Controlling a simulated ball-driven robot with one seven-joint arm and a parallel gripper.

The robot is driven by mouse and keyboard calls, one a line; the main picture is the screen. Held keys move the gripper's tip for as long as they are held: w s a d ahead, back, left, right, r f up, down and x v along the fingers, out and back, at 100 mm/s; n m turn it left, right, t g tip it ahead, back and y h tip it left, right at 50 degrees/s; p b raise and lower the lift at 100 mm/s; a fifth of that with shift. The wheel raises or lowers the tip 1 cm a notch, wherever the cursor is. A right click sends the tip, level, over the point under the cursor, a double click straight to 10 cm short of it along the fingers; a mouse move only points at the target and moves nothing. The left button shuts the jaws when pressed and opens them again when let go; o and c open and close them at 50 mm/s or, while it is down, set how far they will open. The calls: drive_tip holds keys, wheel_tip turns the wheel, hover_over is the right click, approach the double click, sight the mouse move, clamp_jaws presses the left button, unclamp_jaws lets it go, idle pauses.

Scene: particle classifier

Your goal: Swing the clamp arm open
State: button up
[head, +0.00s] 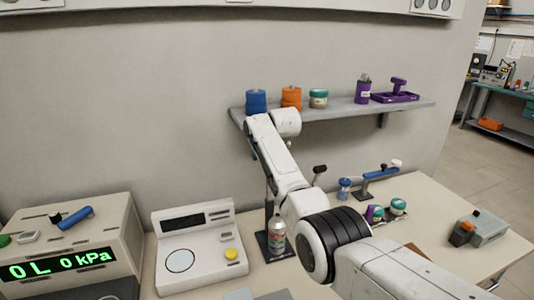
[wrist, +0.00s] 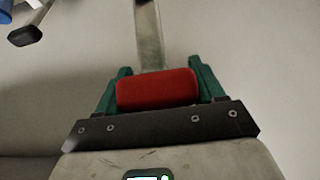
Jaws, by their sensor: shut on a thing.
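In the wrist view a red cylindrical grip (wrist: 157,90) sits between the green fingers of my gripper (wrist: 159,68), which is shut on it. A narrow metal bar (wrist: 149,35) runs from behind the grip toward the top edge; it looks like the clamp arm, but its far end is out of frame. In the head view my arm hides the gripper and the red grip. A dark upright post on a base (head: 263,243) stands below my forearm, with a spray can (head: 277,232) in front of it; I cannot tell whether the post carries the bar.
A wall shelf (head: 350,112) with jars and a purple tray is close to my arm. A white console (head: 200,250) and a pressure display box (head: 75,245) stand at left. A blue-armed stand (head: 376,175) and small jars (head: 398,207) are on the right of the table.

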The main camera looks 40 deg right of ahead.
drive_tip(key=shift+w+d+f+g, duration=0.15)
drive_tip(key=shift+f+g, duration=0.15)
drive_tip(key=shift+f, duration=0.25)
drive_tip(key=shift+w+a+f+g, duration=0.15)
drive_tip(key=shift+f+g, duration=0.15)
drive_tip(key=shift+f, duration=0.2)
idle(2.5)
drive_tip(key=o, duration=1.2)
drive_tip(key=shift+w+d, duration=0.1)
drive_tip(key=shift+o, duration=1.2)
drive_tip(key=shift+w+r, duration=0.1)
drive_tip(key=shift+r, duration=0.25)
drive_tip(key=shift+r, duration=0.1)
drive_tip(key=s+a+b, duration=0.2)
drive_tip(key=s+a, duration=0.1)
drive_tip(key=s, duration=0.9)
drive_tip(key=shift+s+a+r, duration=0.15)
drive_tip(key=shift+a+r, duration=0.05)
drive_tip(key=shift+r, duration=0.1)
